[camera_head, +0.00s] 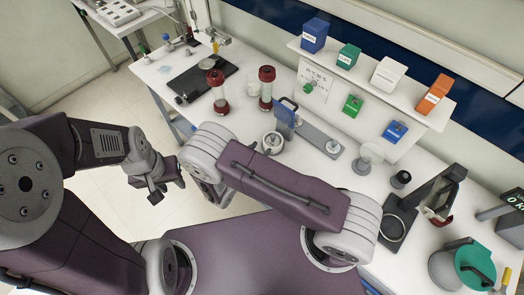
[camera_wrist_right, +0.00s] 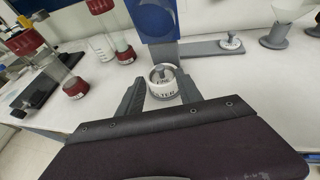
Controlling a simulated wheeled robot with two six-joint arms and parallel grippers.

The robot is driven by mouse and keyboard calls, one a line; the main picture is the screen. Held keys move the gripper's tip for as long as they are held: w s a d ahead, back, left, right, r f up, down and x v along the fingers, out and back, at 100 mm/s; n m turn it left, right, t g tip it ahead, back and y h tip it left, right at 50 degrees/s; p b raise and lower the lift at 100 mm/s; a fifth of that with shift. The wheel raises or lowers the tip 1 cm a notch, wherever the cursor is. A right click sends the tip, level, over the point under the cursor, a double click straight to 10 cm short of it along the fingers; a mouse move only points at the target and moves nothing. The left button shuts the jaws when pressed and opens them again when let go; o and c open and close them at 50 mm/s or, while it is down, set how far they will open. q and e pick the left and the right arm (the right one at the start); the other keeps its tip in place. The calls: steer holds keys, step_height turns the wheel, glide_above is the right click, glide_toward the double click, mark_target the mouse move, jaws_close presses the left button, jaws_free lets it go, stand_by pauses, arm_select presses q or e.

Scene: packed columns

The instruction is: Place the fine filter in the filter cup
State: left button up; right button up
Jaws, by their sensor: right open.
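In the head view my right arm hides most of that gripper. My left gripper (camera_head: 163,186) hangs over the floor, away from the bench. I cannot single out the filter cup.
A grey plate (camera_head: 312,138) with an upright blue panel (camera_head: 286,111) stands behind the filter, bearing another knobbed piece (camera_head: 333,148). Red-capped cylinders (camera_head: 267,88) stand left. A funnel stand (camera_head: 370,155) and a dark press-like stand (camera_head: 430,195) are to the right.

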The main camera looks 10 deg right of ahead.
steer(key=s+d+r+m+g+y, duration=0.3)
steer(key=s+d+r+m+g, duration=0.4)
steer(key=s+d+m+g, duration=0.65)
steer(key=w+a+r+m+t+y, duration=0.1)
steer(key=a+r+m+t+y, duration=0.45)
steer(key=m, duration=0.95)
arm_select(q)
step_height(320, 180, down, 8)
steer(key=w+b, duration=0.1)
steer(key=b, duration=0.6)
steer(key=shift+d+b, duration=0.15)
steer(key=shift+b, duration=0.15)
arm_select(e)
step_height(320, 180, down, 7)
steer(key=g, duration=0.1)
steer(key=shift+w+d+f+n+y, duration=0.2)
steer(key=shift+w+d+n+y, duration=0.05)
steer(key=shift+d+n+y, duration=0.15)
